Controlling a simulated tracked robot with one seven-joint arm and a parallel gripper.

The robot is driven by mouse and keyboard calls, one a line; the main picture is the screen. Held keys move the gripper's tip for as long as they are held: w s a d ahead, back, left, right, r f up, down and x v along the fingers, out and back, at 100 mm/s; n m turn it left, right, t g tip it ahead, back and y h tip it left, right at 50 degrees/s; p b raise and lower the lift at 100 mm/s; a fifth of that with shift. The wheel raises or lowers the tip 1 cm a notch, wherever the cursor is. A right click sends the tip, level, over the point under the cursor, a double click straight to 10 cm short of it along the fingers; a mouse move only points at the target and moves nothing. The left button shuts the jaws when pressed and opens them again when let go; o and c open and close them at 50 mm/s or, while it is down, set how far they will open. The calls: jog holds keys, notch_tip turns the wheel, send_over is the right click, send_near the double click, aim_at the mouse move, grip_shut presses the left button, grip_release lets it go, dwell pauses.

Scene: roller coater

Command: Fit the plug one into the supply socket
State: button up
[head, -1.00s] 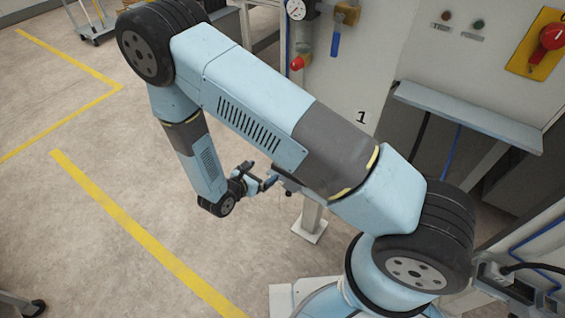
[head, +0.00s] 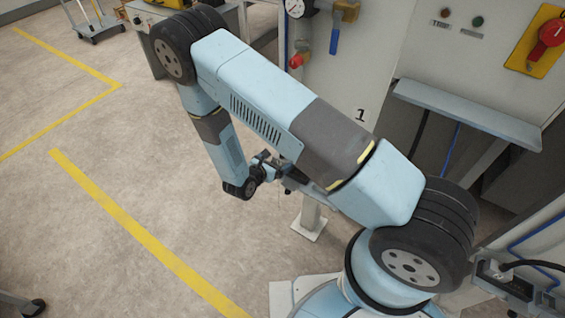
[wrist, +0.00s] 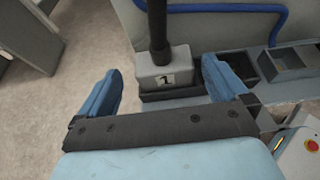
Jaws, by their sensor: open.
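The plug one (wrist: 164,72) is a grey block with a "1" label and a thick black cable rising from its top. It stands upright in a dark holder (wrist: 170,97) in the wrist view. My gripper (wrist: 162,68) is open, its blue fingers showing on either side of the plug in the picture. In the head view a grey block with a black cable (head: 492,268) at the lower right looks like the same plug. There my gripper (head: 272,172) is small, partly behind my arm, and well apart from it. I cannot pick out the supply socket with certainty.
Dark open recesses (wrist: 285,63) lie right of the plug in the wrist view, with a blue hose (wrist: 225,10) behind. The head view shows a cabinet marked "1" (head: 361,115), a grey shelf (head: 468,112) and a red rotary switch (head: 551,33). Open floor lies left.

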aim_at(281, 158)
jog(key=x, duration=0.4)
jog(key=shift+s+d+r, duration=0.1)
jog(key=shift+d+r, duration=0.05)
jog(key=shift+r, duration=0.1)
jog(key=c, duration=1.2)
